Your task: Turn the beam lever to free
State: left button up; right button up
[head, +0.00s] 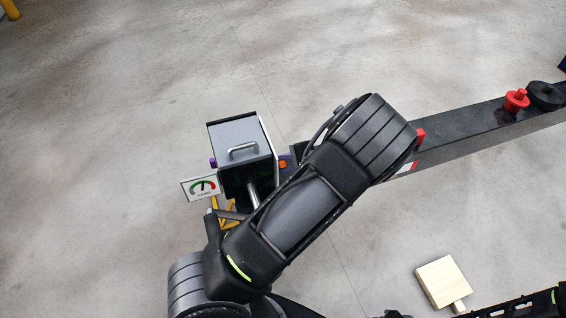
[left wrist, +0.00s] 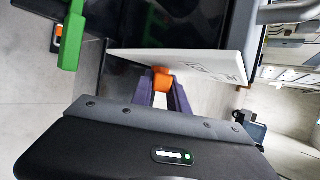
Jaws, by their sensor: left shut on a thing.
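In the left wrist view the purple fingers of my left gripper (left wrist: 163,92) are shut on a small orange piece (left wrist: 161,79). Most of this piece is hidden, and I cannot tell for sure that it is the beam lever or which way it is turned. A white plate (left wrist: 205,66) stands just beyond the fingers. In the head view a white gauge sign (head: 201,187) with a green and red arc hangs by a grey box with a handle (head: 240,140). My right gripper is not in view.
A long dark beam (head: 470,130) runs to the right, with a red knob (head: 516,100) and a black knob (head: 545,95) on it. A green handle (left wrist: 70,38) is at the wrist view's upper left. A pale wooden block (head: 443,281) is at lower right. Concrete floor is clear behind.

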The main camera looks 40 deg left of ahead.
pick_arm(q)
grip_shut()
dwell(0.8)
jog(key=shift+r, duration=0.1)
jog(key=shift+w+a+r+g+h+p, duration=0.15)
jog(key=shift+a+r+g+h+p, duration=0.15)
jog(key=shift+h+p, duration=0.65)
jog(key=shift+w+a+r+m+g+h+p, duration=0.35)
jog(key=shift+g+h+p, duration=0.2)
jog(key=shift+p, duration=0.6)
jog(key=shift+w+a+m+g+h+p, duration=0.3)
jog(key=shift+a+g+h, duration=0.2)
jog(key=shift+h, duration=0.5)
jog(key=shift+w+a+m+g+h+b, duration=0.2)
jog(key=shift+g+h, duration=0.2)
jog(key=shift+h, duration=0.15)
jog(key=shift+w+a+m+g+h+b, duration=0.15)
jog(key=shift+g+h, duration=0.2)
jog(key=shift+h, duration=0.2)
jog(key=shift+s, duration=0.1)
jog(key=o, duration=0.6)
grip_release()
